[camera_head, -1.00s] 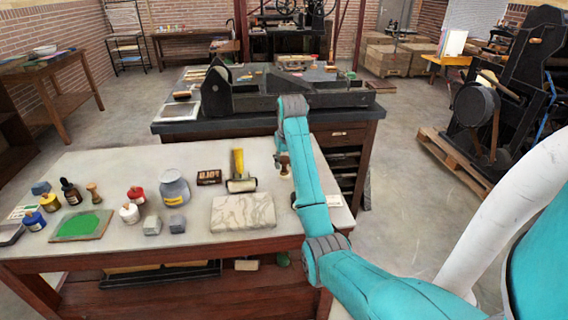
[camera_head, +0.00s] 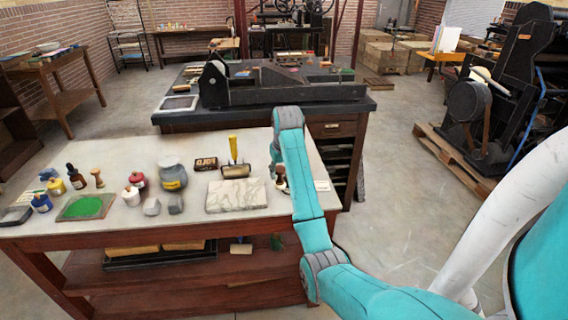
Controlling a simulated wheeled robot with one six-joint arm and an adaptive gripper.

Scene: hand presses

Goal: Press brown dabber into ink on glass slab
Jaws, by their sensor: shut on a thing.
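The glass slab (camera_head: 64,215) lies flat at the left of the worktable, with a patch of green ink (camera_head: 87,206) on it. My gripper (camera_head: 280,178) is at the right end of the table, just right of the marble slab, far from the ink. It is mostly hidden behind my teal arm. It is shut on a small dark brown thing with a paler base (camera_head: 282,187), which looks like the brown dabber. I cannot tell whether its base touches the table. A lighter brown, pawn-shaped wooden piece (camera_head: 98,178) stands behind the glass slab.
Ink bottles and jars (camera_head: 136,188) crowd the table between the glass slab and the marble slab (camera_head: 237,194). A large black press (camera_head: 290,90) stands on the cabinet behind. Open floor lies to the right.

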